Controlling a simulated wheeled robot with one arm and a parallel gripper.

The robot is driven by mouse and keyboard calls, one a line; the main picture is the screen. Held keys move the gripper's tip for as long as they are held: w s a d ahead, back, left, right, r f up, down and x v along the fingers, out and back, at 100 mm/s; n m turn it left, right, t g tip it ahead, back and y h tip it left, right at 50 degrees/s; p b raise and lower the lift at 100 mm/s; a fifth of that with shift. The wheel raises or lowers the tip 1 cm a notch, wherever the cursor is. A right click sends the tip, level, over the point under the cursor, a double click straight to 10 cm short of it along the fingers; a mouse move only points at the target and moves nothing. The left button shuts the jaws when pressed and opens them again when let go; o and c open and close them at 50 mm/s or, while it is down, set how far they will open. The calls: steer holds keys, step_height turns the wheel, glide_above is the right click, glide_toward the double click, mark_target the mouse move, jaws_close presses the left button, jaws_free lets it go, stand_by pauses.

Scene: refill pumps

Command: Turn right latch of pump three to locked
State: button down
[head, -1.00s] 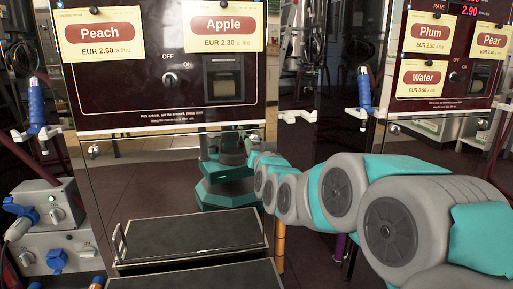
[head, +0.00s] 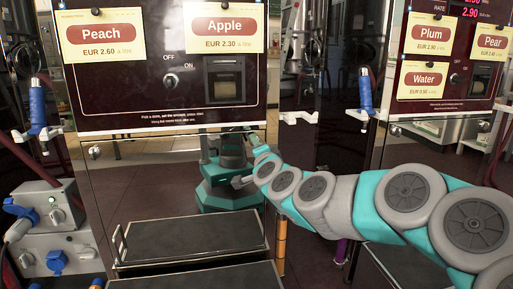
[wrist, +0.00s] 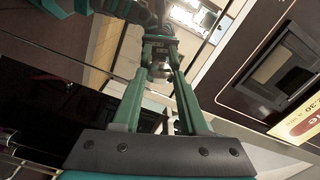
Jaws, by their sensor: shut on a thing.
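In the wrist view my gripper (wrist: 160,68) is shut on a small metal latch (wrist: 161,72) at the face of a mirror-like steel panel. The fingers' reflection shows beyond it. In the head view my arm reaches to the lower right corner of the Peach and Apple pump (head: 165,85). The right latch there is hidden behind my arm, so its turn cannot be read. The same pump's left latch (head: 95,152) shows at the panel's left edge. No pump number is readable.
A black-topped step (head: 190,235) stands below the steel panel. A grey socket box (head: 45,205) with blue plugs is at the left. Blue-handled nozzles (head: 37,105) hang beside the pumps. Another pump, with Plum, Pear and Water labels (head: 425,80), stands at the right.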

steer(key=shift+m, duration=1.9)
steer(key=shift+c, duration=2.2)
jaws_free()
steer(key=shift+s, duration=0.15)
steer(key=v, duration=0.7)
steer(key=shift+s+d, duration=0.2)
steer(key=shift+s, duration=0.05)
steer(key=shift+r, duration=0.1)
